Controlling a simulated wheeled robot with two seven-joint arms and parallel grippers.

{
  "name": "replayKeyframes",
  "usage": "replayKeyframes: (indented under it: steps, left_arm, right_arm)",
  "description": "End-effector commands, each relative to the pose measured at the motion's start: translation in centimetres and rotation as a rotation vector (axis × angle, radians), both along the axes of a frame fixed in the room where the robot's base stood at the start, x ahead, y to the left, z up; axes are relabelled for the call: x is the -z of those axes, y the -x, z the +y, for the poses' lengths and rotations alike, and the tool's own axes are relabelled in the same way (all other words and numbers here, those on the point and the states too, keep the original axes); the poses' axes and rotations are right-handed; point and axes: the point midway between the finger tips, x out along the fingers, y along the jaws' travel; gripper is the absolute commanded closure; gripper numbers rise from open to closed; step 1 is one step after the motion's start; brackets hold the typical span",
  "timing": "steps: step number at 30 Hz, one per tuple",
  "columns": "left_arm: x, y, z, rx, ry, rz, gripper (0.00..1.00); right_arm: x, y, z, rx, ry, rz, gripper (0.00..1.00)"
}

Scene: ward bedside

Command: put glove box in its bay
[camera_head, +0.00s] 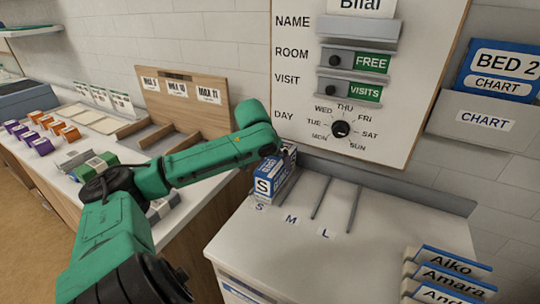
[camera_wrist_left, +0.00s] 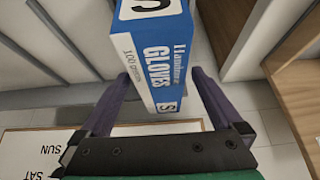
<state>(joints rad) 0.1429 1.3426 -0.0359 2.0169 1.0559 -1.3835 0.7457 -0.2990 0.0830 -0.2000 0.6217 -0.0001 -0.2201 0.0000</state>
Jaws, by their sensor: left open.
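The glove box (camera_head: 268,182), blue and white with a large S, stands upright on the white cabinet top (camera_head: 270,250), behind the S label (camera_head: 259,206) and left of the first divider. It looks set down in the S bay. My left gripper (camera_wrist_left: 162,78) is open; in the left wrist view its two dark fingers lie on either side of the glove box (camera_wrist_left: 152,50). In the head view the green wrist hides most of that gripper at the box's back. The M (camera_head: 291,218) and L (camera_head: 325,232) bays are empty. My right gripper is not in view.
Thin dividers (camera_head: 321,197) separate the bays. A wall board (camera_head: 345,80) with sliders and a dial rises behind. Name cards (camera_head: 450,270) stand at the right front. A counter with small orange and purple boxes (camera_head: 40,130) and a wooden rack (camera_head: 185,100) is at left.

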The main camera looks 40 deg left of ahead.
Motion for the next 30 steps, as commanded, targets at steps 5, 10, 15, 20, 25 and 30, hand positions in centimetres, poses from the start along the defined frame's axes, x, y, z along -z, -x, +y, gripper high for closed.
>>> replayKeyframes:
  steps: [5, 10, 15, 20, 25, 30]
  left_arm:
    - [-2.6, 1.6, -0.7, 0.002, -0.001, -0.001, 0.00]
    - [-5.5, 3.0, -1.1, 0.003, 0.000, -0.003, 0.00]
    - [-6.3, 3.5, -1.2, 0.002, -0.001, 0.001, 0.00]
    - [-6.3, 3.5, -1.2, 0.002, -0.001, 0.001, 0.00]
    - [-6.3, 3.5, -1.2, 0.002, -0.001, 0.000, 0.00]
    - [-6.3, 3.4, -1.2, 0.002, -0.001, 0.000, 0.00]
  right_arm:
    - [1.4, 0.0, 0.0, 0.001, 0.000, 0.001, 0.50]
    - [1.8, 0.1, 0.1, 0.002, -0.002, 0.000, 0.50]
    - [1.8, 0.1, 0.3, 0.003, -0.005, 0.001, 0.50]
    - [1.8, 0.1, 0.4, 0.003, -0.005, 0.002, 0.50]
    - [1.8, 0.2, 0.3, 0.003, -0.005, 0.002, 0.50]
    - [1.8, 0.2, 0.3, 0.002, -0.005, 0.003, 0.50]
